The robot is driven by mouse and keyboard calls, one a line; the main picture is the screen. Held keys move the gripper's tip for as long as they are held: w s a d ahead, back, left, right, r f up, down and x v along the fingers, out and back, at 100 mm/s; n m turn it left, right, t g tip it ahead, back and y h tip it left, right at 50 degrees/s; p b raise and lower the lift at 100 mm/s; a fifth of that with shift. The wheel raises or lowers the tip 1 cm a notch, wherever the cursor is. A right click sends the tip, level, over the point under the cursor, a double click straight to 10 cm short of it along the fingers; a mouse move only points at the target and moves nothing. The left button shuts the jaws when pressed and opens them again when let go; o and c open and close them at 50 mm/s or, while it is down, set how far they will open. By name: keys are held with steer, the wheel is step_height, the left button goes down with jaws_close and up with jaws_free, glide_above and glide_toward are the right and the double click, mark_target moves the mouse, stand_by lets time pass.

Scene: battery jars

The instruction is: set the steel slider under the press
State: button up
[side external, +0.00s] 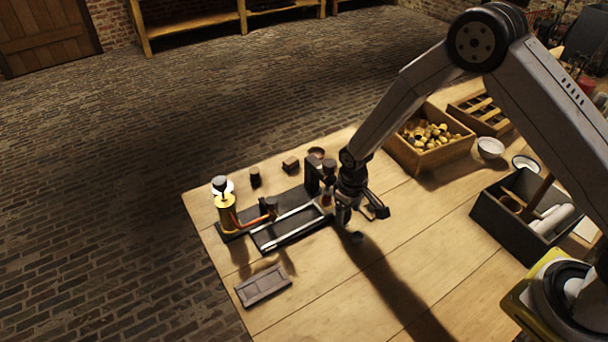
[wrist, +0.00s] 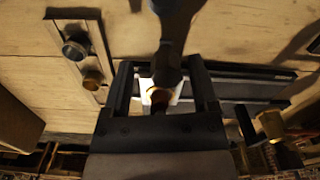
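My gripper (side external: 362,211) is over the right end of a black press base (side external: 262,227) with pale rails, at the table's left part. Its two fingers stand apart; the wrist view shows them (wrist: 164,90) on either side of a bright, pale metal piece, which looks like the steel slider (wrist: 176,92). A dark round piece with a glowing orange edge covers part of it. I see no clear contact with the fingers. In the side view the slider is hard to make out behind my gripper. A dark press post (side external: 312,178) stands just left of my gripper.
A brass cylinder with a gauge (side external: 227,213) stands at the base's left end. A flat grey tray (side external: 263,285) lies in front. Small dark pieces (side external: 290,165) stand behind. A wooden box of brass parts (side external: 428,140) and a dark crate (side external: 515,238) are to the right.

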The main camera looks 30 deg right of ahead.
steer(key=shift+r, duration=3.9)
steer(key=shift+r, duration=0.1)
steer(key=shift+s+d+r, duration=0.15)
steer(key=shift+s+r, duration=0.05)
steer(key=s+d+r+m+t, duration=0.1)
steer(key=s+d+r, duration=0.2)
steer(key=s+r, duration=0.2)
steer(key=s+d+r+m+t, duration=0.1)
steer(key=s+d+r, duration=0.2)
steer(key=s, duration=0.7)
step_height(320, 180, up, 2)
steer(key=shift+s+d+t, duration=0.3)
steer(key=shift+s, duration=0.05)
